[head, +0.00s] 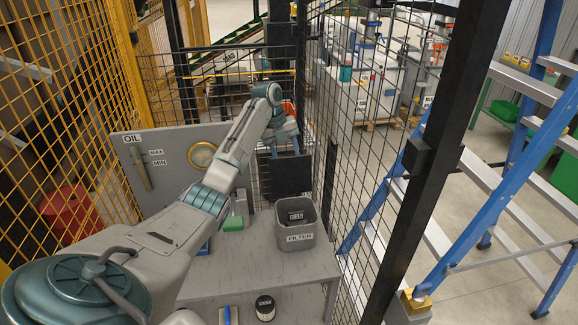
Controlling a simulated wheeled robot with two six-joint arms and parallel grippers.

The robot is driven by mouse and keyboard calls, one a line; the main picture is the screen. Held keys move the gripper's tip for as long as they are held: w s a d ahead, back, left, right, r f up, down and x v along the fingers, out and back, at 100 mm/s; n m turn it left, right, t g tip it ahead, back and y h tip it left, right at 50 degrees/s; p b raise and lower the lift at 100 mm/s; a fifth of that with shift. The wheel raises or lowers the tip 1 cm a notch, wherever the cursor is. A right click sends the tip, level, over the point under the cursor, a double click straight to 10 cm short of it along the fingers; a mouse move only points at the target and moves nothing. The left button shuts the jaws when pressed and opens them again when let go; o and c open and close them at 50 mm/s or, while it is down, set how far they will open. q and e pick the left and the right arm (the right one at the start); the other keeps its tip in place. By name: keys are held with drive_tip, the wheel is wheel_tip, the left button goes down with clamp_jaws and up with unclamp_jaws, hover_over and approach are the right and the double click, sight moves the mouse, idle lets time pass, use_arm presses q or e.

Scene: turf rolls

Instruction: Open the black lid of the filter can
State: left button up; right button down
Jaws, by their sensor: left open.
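The filter can (299,238) is a grey square bin labelled FILTER, on the right of the grey bench. Its top is open, and a black piece with a white label (296,216) shows inside. The black lid (291,177) stands upright at the can's back edge, like a raised flap. My left gripper (285,147) is open at the lid's top edge, its fingers pointing down. I cannot tell whether the fingers touch the lid. My right gripper is not in view.
A grey panel marked OIL (160,165) with a round gauge stands at the back left of the bench (235,272). A green-topped block (233,223) lies left of the can. A black round item (265,308) is at the front. Black mesh fencing (345,190) closes the right side.

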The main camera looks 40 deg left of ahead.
use_arm(q)
drive_tip(key=p+v, duration=0.2)
drive_tip(key=v, duration=0.4)
drive_tip(key=shift+a+r, duration=0.2)
drive_tip(key=shift+r, duration=0.2)
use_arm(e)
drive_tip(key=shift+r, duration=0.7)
use_arm(q)
drive_tip(key=shift+f, duration=0.1)
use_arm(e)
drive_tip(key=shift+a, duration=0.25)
